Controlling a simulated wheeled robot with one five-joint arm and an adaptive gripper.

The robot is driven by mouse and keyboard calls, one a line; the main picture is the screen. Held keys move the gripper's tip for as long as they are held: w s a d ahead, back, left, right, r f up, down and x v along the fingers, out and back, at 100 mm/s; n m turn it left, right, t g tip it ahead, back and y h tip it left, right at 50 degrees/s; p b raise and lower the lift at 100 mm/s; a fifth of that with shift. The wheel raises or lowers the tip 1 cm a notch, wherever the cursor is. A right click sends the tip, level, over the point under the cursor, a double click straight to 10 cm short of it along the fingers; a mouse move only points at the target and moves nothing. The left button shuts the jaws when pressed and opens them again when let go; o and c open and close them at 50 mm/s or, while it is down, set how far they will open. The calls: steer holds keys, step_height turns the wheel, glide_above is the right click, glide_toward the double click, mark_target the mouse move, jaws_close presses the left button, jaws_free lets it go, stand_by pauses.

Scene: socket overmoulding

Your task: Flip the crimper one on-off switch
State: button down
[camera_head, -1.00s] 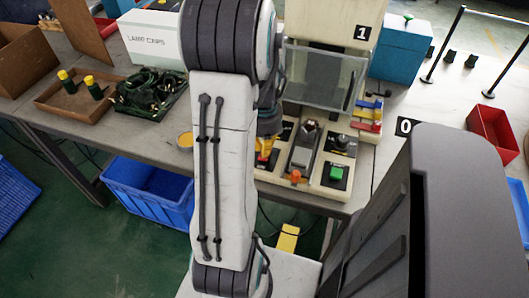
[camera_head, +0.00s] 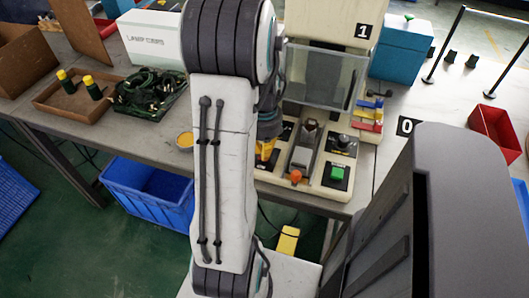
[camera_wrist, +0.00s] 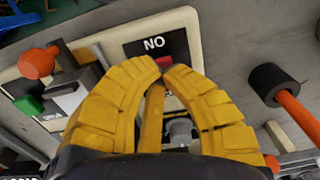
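Crimper one (camera_head: 302,190) stands on the table with a "1" label on its upper body and a control panel at its base. In the wrist view a small red switch (camera_wrist: 164,62) shows beside a black label reading "NO" (camera_wrist: 154,45), which may be "ON" seen upside down. My gripper (camera_wrist: 164,68) has yellow fingers whose tips come nearly together right at the switch. I cannot tell whether they touch it. In the head view my gripper (camera_head: 265,148) is over the left part of the panel, partly hidden by my arm, and the switch is hidden.
The panel also carries an orange knob (camera_head: 296,176) and a green button (camera_head: 337,173). A clear guard (camera_head: 330,75) is above them. A red bin (camera_head: 492,132) and blue box (camera_head: 398,50) are on the right; a blue crate (camera_head: 150,190) is below the table.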

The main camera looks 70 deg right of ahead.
steer(key=shift+f+b, duration=0.65)
steer(key=shift+f, duration=0.15)
stand_by(0.4)
steer(key=shift+r, duration=0.15)
steer(key=shift+r+p, duration=2.9)
steer(key=shift+r, duration=0.5)
steer(key=a+n+y, duration=0.2)
steer(key=a, duration=0.6)
steer(key=w+a+r+n+t+p, duration=0.1)
steer(key=w+a+r+n, duration=0.3)
steer(key=a, duration=0.4)
steer(key=w+a+r+n+t+h+p, duration=0.1)
steer(key=w+a+r+n, duration=0.3)
steer(key=a, duration=0.4)
steer(key=w+a+r+n+t+h+p, duration=0.1)
steer(key=w+a+r+n, duration=0.4)
steer(key=a+n, duration=0.3)
steer(key=shift+a+r, duration=0.2)
steer(key=shift+r, duration=0.65)
